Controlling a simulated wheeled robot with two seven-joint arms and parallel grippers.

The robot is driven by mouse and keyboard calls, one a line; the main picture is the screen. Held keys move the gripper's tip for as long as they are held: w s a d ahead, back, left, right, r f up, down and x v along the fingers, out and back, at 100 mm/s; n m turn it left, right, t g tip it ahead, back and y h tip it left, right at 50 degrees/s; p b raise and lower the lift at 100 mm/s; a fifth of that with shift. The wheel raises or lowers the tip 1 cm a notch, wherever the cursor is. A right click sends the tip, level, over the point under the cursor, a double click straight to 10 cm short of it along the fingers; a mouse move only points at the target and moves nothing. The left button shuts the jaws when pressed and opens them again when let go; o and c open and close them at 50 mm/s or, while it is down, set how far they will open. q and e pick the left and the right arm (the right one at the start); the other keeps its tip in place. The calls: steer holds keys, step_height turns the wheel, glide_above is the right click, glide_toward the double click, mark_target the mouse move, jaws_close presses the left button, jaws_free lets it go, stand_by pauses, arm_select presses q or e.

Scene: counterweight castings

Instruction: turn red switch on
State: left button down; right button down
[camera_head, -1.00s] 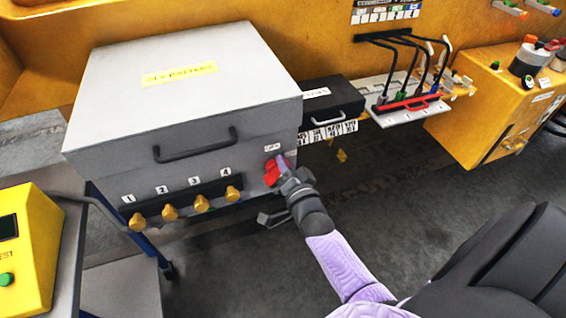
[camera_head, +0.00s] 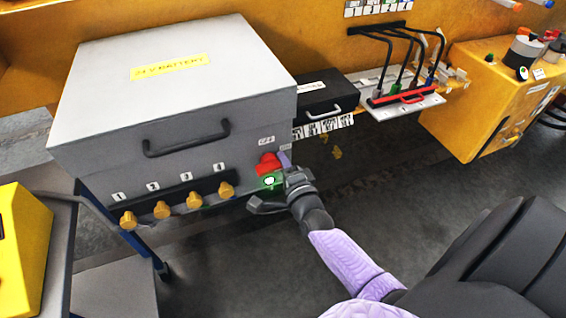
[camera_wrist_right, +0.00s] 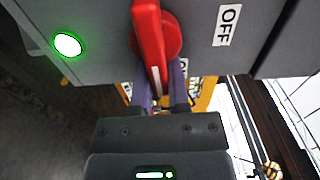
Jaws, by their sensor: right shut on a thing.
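The red switch (camera_head: 267,163) is on the right end of the front of the grey battery box (camera_head: 185,85). In the right wrist view the red switch handle (camera_wrist_right: 150,40) stands in front of its round red base, with an OFF label (camera_wrist_right: 228,25) to its right. A second label is mostly hidden behind the fingers. A green lamp (camera_head: 269,181) is lit just below the switch; it also glows in the right wrist view (camera_wrist_right: 67,44). My right gripper (camera_head: 285,163) is shut on the red handle's end, with its fingers (camera_wrist_right: 165,80) on either side.
Several yellow knobs (camera_head: 162,209) line the box front left of the switch. A black case (camera_head: 327,100) sits right of the box. A rack with black levers (camera_head: 405,98) and a yellow cabinet (camera_head: 480,95) stand further right. A yellow unit (camera_head: 25,240) is at the left.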

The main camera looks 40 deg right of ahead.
arm_select(q)
steer(key=shift+a, duration=0.15)
arm_select(e)
steer(key=shift+f, duration=0.1)
steer(key=shift+m, duration=0.3)
arm_select(q)
steer(key=shift+a, duration=0.25)
arm_select(e)
steer(key=c, duration=0.7)
jaws_free()
steer(key=shift+s, duration=0.1)
arm_select(q)
steer(key=shift+d, duration=0.45)
arm_select(e)
steer(key=shift+o, duration=0.5)
arm_select(q)
steer(key=shift+a+r+p, duration=0.45)
steer(key=shift+r+p, duration=0.2)
arm_select(e)
steer(key=v, duration=1)
